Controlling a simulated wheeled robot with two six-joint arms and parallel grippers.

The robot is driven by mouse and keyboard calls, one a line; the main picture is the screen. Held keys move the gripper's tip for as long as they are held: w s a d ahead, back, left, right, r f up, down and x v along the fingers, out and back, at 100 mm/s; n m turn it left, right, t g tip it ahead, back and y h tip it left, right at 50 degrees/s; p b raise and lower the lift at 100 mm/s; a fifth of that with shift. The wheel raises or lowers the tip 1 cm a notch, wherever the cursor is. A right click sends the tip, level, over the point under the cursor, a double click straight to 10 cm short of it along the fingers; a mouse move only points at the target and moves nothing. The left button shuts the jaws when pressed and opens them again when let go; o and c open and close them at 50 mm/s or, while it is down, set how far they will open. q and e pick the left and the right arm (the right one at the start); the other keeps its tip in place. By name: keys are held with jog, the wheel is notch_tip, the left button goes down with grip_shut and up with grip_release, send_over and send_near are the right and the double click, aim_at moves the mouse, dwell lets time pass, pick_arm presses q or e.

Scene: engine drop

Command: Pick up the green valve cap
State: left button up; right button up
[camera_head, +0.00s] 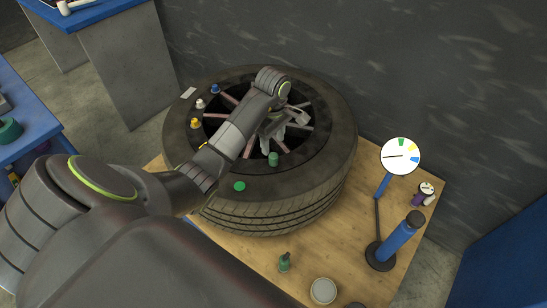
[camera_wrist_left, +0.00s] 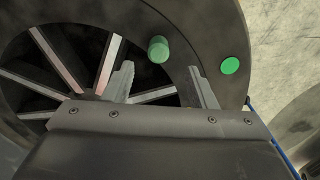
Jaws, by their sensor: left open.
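The green valve cap (camera_head: 273,159) is a small green cylinder on the near side of the wheel, by the tire's inner edge. In the left wrist view the green valve cap (camera_wrist_left: 158,49) shows just beyond the fingertips, between their lines. My left gripper (camera_head: 285,126) is over the wheel's spokes, open and empty, apart from the cap. Its two spread fingers also show in the left wrist view (camera_wrist_left: 161,70). A flat green disc (camera_head: 239,186) lies on the tire nearby. My right gripper is not in view.
The tire (camera_head: 285,208) lies flat on a wooden table (camera_head: 240,249). Blue (camera_head: 215,88), white (camera_head: 200,103) and yellow (camera_head: 195,123) pieces sit on its left side. A dial on a stand (camera_head: 400,156) and a blue bottle (camera_head: 398,240) stand at the right.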

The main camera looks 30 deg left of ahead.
aim_at(273, 155)
pick_arm(q)
notch_tip(273, 155, down, 2)
jog(key=shift+b, duration=0.55)
jog(key=shift+f, duration=0.55)
notch_tip(273, 155, down, 3)
jog(key=shift+w+f+p, duration=0.1)
jog(key=shift+p, duration=0.2)
jog(key=shift+f, duration=0.45)
jog(key=c, duration=1)
jog(key=shift+c, duration=0.2)
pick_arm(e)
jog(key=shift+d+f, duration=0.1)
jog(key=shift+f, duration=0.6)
pick_arm(q)
jog(key=shift+r, duration=0.1)
